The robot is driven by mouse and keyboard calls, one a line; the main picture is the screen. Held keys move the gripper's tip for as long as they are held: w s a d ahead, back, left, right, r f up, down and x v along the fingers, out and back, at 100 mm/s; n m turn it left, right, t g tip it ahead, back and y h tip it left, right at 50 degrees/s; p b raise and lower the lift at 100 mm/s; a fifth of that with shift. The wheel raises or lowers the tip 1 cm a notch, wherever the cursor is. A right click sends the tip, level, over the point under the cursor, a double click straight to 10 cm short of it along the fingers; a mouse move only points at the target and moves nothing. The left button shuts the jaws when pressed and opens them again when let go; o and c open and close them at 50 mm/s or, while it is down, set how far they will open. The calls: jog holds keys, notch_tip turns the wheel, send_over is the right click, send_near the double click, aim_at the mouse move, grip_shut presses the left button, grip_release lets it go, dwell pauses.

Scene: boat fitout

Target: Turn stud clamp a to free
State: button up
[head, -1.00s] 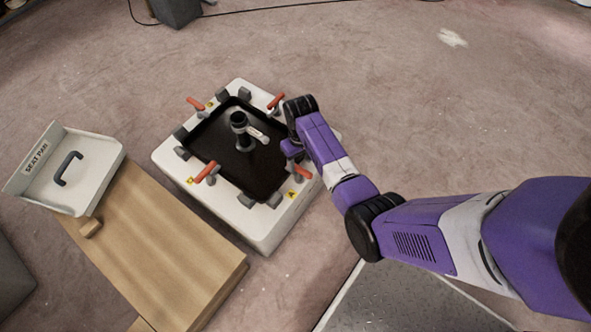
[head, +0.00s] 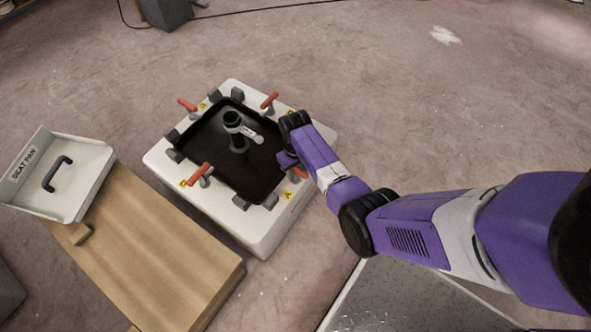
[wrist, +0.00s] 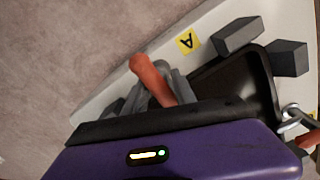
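Stud clamp a has a red handle (head: 301,174) at the right corner of a white block (head: 262,232), by a yellow label A (head: 288,195). In the head view, my gripper (head: 286,161) is beside this handle and partly hides it. In the wrist view, the red handle (wrist: 152,82) stands up just beyond the dark edge of my gripper, with grey parts around its base. The yellow A label (wrist: 187,41) lies to its upper right.
Other red-handled clamps (head: 201,174) stand around a black recessed pan (head: 205,148) with a dark post (head: 236,135) inside. A wooden bench (head: 150,235) carries a white seat pan (head: 78,205) at left. Open floor lies beyond the block.

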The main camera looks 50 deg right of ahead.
grip_shut()
jog(key=m+p, duration=0.1)
jog(key=m, duration=0.3)
jog(key=shift+r+p, duration=0.1)
jog(key=shift+p, duration=0.3)
jog(key=m+p, duration=0.1)
jog(key=m, duration=0.3)
jog(key=m+p, duration=0.1)
jog(key=m, duration=0.8)
jog(key=shift+m, duration=0.4)
jog(key=o, duration=0.6)
grip_release()
jog(key=shift+o, duration=0.2)
